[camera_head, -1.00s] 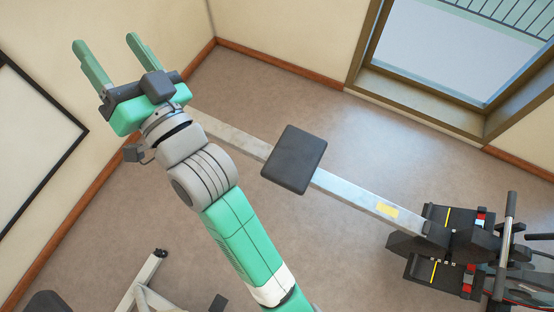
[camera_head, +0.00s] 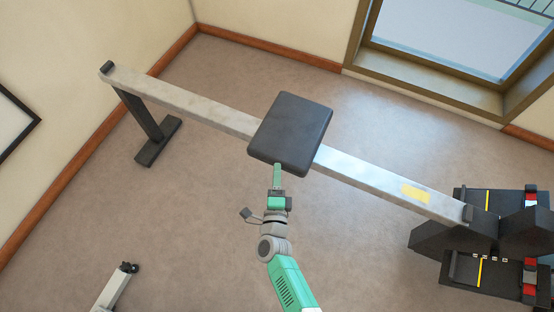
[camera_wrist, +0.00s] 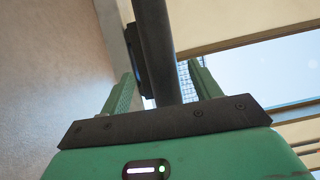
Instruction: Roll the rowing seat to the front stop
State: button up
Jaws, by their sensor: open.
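The black padded rowing seat (camera_head: 290,133) sits on the long pale metal rail (camera_head: 200,108), around the middle of it. A small dark block at the rail's right end, by the footrests, looks like the front stop (camera_head: 467,213). My gripper (camera_head: 278,176) is at the near edge of the seat. In the wrist view my gripper (camera_wrist: 163,85) is open, one green finger on each side of the seat's dark edge (camera_wrist: 158,50), with gaps visible. Whether a finger touches the seat I cannot tell. In the head view one finger hides the other.
Black footrests (camera_head: 490,275) with red and yellow parts stand at the rail's right end. A dark support leg (camera_head: 150,125) holds up its left end. Another piece of equipment (camera_head: 118,288) is at the lower left.

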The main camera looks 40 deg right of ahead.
aim_at(277, 157)
jog(key=b+x, duration=0.2)
jog(key=x, duration=0.5)
jog(key=shift+b, duration=0.3)
grip_shut()
